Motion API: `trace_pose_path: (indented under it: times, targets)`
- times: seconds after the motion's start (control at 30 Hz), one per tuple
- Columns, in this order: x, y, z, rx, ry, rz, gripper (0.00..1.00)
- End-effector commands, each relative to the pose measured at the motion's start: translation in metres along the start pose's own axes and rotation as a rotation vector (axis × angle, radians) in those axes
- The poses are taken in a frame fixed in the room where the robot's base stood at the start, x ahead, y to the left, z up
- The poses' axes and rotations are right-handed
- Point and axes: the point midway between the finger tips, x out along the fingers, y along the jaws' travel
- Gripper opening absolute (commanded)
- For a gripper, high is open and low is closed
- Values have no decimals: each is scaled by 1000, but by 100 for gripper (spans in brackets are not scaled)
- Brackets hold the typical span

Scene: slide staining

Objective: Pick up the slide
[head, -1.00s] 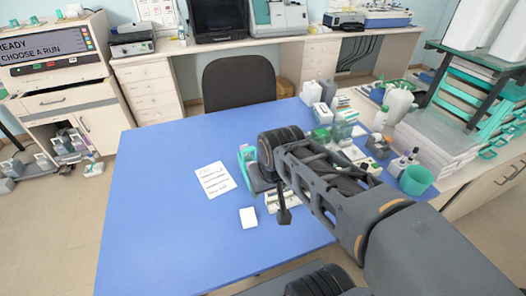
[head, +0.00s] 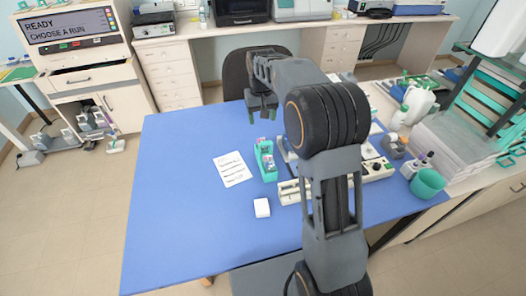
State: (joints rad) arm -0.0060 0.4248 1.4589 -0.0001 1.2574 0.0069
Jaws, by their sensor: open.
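My gripper (head: 263,116) hangs over the back part of the blue table (head: 180,200), fingers pointing down, with a gap between them and nothing seen in it. A teal rack (head: 265,160) stands on the table just in front of it in the picture, apart from the fingers. Small pale and purplish things show inside the rack. I cannot make out a single slide there; it is too small to tell. My arm hides part of the table to the right of the rack.
A written sheet (head: 232,169) and a small white block (head: 262,208) lie on the table. A cream device (head: 288,192) is partly behind my arm. A teal cup (head: 427,183) and bottles crowd the right side. The table's left half is clear.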

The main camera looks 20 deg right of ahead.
Motion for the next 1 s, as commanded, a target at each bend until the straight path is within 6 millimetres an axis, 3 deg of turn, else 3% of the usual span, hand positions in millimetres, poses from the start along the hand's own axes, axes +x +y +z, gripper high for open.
trace_pose_path:
  times: [0.3,0.67,1.0]
  targets:
    - [55,0,0,-1,-5,0,64]
    - [79,1,1,-1,-3,0,64]
    - [120,4,3,-1,-3,0,64]
